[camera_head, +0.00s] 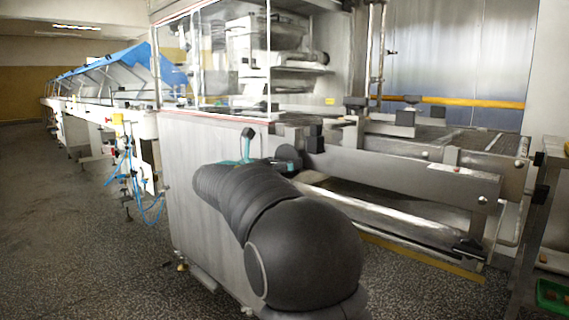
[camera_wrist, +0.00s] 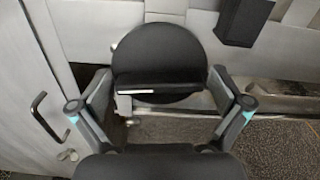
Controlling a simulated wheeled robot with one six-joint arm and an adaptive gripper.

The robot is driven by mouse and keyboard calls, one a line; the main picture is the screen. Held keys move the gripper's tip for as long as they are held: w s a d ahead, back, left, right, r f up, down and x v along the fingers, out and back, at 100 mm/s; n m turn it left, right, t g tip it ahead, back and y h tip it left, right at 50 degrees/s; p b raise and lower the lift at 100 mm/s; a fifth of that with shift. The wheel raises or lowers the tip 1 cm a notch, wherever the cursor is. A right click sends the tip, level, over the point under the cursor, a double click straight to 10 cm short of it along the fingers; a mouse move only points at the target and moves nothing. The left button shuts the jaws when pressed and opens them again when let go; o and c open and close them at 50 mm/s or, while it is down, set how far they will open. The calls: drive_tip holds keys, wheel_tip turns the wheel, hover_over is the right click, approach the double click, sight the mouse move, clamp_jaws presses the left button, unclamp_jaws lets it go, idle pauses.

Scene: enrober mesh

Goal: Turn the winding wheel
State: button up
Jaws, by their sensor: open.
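The winding wheel (camera_wrist: 165,45) is a black round disc on the machine's side, with a dark bar across its lower half. It fills the upper middle of the wrist view. My gripper (camera_wrist: 160,80) is open, one finger on each side of the wheel's lower part. I cannot tell whether either finger touches it. In the head view, a dark round part (camera_head: 288,155), probably the wheel, shows just beyond my arm. My gripper (camera_head: 250,150) is mostly hidden there behind my arm; only a teal-marked part sticks up.
The machine's steel side panel (camera_head: 195,165) stands left of my arm. A steel frame rail (camera_head: 400,175) runs to the right. A black block (camera_wrist: 243,20) sits right of the wheel. A door handle (camera_wrist: 45,118) is at the left. Speckled floor (camera_head: 80,250) is open at the left.

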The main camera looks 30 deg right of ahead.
drive_tip(key=v, duration=1.1)
drive_tip(key=shift+s+a, duration=0.15)
drive_tip(key=shift+a, duration=0.25)
drive_tip(key=shift+r, duration=0.1)
drive_tip(key=s+a+f+m+g+y, duration=0.1)
drive_tip(key=s+f+m+y, duration=0.35)
drive_tip(key=f, duration=0.45)
drive_tip(key=s+a+f+m+g+y, duration=0.1)
drive_tip(key=s+a+f+m+y, duration=0.2)
drive_tip(key=f+m, duration=0.45)
drive_tip(key=s+a+f+m+y+p, duration=0.1)
drive_tip(key=s+a+f+m+y, duration=0.15)
drive_tip(key=s, duration=0.35)
drive_tip(key=s+a+f+m+y+p, duration=0.1)
drive_tip(key=s+f+m+y, duration=0.2)
drive_tip(key=s, duration=0.4)
drive_tip(key=s+a+f+m+y, duration=0.1)
drive_tip(key=s+m+y, duration=0.25)
drive_tip(key=s, duration=0.25)
drive_tip(key=s+r+m+t+p, duration=0.1)
drive_tip(key=s+r+m+p, duration=0.1)
drive_tip(key=s, duration=0.5)
drive_tip(key=shift+s+r+m, duration=0.2)
drive_tip(key=shift+r+m, duration=0.1)
drive_tip(key=shift+r, duration=0.55)
